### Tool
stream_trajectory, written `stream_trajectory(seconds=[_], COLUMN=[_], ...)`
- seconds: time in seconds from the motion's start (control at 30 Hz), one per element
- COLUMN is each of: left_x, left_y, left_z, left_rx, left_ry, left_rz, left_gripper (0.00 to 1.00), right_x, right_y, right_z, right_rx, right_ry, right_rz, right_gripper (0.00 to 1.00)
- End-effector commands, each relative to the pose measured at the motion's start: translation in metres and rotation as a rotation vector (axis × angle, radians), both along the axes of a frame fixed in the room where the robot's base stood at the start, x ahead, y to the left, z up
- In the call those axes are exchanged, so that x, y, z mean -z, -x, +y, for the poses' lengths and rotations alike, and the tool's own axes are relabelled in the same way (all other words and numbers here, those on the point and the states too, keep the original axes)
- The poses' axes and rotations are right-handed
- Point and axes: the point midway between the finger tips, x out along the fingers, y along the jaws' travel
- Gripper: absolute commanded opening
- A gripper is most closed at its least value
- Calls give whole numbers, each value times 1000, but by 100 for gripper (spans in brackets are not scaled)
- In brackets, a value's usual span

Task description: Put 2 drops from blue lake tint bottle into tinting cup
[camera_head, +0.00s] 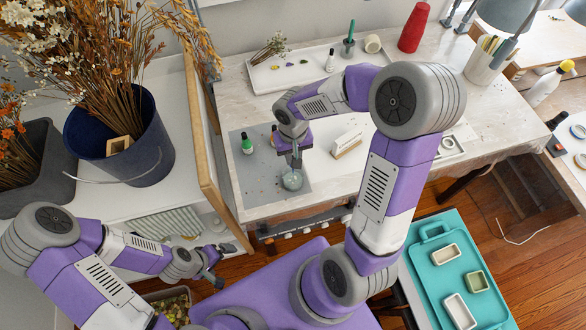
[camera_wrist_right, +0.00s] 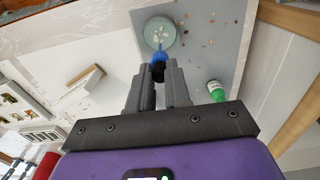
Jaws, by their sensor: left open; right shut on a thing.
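The tinting cup (camera_head: 292,181), round with grey-green contents, stands on the grey mat; it also shows in the right wrist view (camera_wrist_right: 160,33). My right gripper (camera_head: 294,160) is above the cup, shut on the blue tint bottle (camera_wrist_right: 158,58). In the right wrist view the bottle's blue part lies between the fingertips and the cup, overlapping the cup's near edge. A dark part shows between the fingers; the rest is hidden. I cannot tell whether any drop is falling. My left gripper (camera_head: 212,272) is open and empty, low in front of the white cabinet, away from the cup.
A white block (camera_head: 347,144) lies to the right. A white tray (camera_head: 268,78) with a dark bottle (camera_head: 330,62) and a red cup stack (camera_head: 414,27) are at the back.

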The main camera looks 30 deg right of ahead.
Motion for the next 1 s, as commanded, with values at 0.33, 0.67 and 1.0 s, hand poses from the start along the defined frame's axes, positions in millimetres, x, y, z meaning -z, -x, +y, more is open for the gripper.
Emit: stream_trajectory(seconds=[0.33, 0.67, 1.0], left_x=[0, -5, -25], left_y=[0, 0, 0], left_z=[0, 0, 0], left_rx=[0, 0, 0], left_ry=[0, 0, 0], left_rz=[0, 0, 0], left_gripper=[100, 100, 100], right_x=[0, -7, -35], right_y=[0, 0, 0], right_z=[0, 0, 0], right_rx=[0, 0, 0], right_ry=[0, 0, 0], right_rz=[0, -1, -1], right_gripper=[9, 9, 9])
